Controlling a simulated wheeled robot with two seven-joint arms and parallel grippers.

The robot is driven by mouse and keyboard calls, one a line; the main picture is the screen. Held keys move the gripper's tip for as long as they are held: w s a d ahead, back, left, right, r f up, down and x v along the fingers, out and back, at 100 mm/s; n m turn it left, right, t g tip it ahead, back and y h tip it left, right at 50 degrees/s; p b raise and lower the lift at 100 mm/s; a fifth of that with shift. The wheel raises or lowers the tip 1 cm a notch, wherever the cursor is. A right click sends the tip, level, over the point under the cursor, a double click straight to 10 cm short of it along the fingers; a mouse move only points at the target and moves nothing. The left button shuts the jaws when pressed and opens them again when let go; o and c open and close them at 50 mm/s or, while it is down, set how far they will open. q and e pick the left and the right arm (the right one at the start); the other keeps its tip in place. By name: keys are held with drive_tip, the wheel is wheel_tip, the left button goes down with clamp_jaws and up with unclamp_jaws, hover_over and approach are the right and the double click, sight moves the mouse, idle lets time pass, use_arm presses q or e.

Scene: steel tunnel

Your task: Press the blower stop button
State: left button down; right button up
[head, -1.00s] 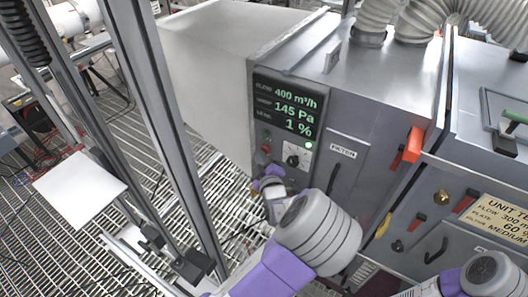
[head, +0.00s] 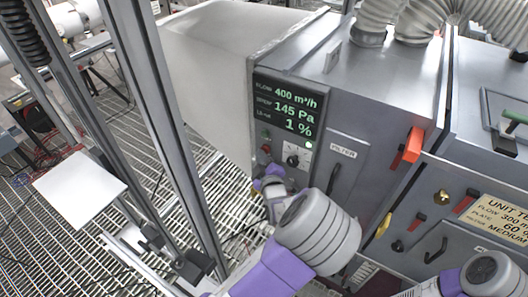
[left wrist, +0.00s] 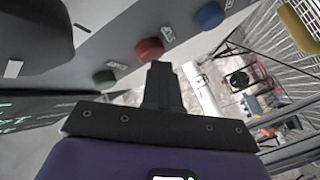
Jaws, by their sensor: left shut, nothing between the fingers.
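The control panel on the blower unit has a red button (head: 266,149) below a green button (head: 266,134). In the left wrist view the red button (left wrist: 150,50) lies between the green button (left wrist: 104,79) and a blue button (left wrist: 210,15). I cannot read the small labels beside them. My left gripper (left wrist: 160,70) is shut and empty, its tip beside the red button's edge in that view. I cannot tell whether they touch. In the head view the left gripper (head: 270,180) is just below the panel, its fingertips unclear. My right gripper is not visible.
A lit display (head: 290,105) reads 400 m³/h, 145 Pa and 1 %. A dial (head: 293,161) and a filter door handle (head: 332,179) are right of the buttons. A metal post (head: 172,130) stands to the left. The floor is open grating.

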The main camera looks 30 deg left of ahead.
use_arm(q)
drive_tip(key=shift+w, duration=0.35)
drive_tip(key=shift+s, duration=0.35)
idle(0.3)
drive_tip(key=s, duration=0.6)
drive_tip(key=shift+a+b, duration=0.25)
drive_tip(key=shift+b, duration=0.05)
idle(0.4)
drive_tip(key=w, duration=0.6)
drive_tip(key=shift+d, duration=0.25)
